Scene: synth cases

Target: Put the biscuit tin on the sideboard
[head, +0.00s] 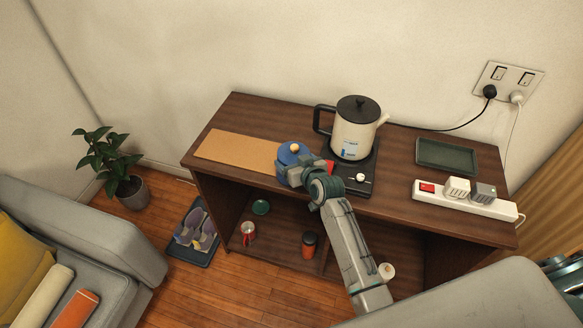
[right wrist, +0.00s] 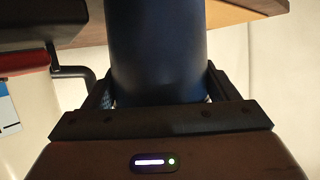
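My left gripper is not in view.
On the sideboard, a cork mat (head: 235,147) lies left. A kettle (head: 354,132) stands on a dark base (head: 362,180) right of the tin. A green tray (head: 446,155) and a power strip (head: 464,203) are further right. A red can (head: 248,232) and a jar (head: 309,245) stand below.

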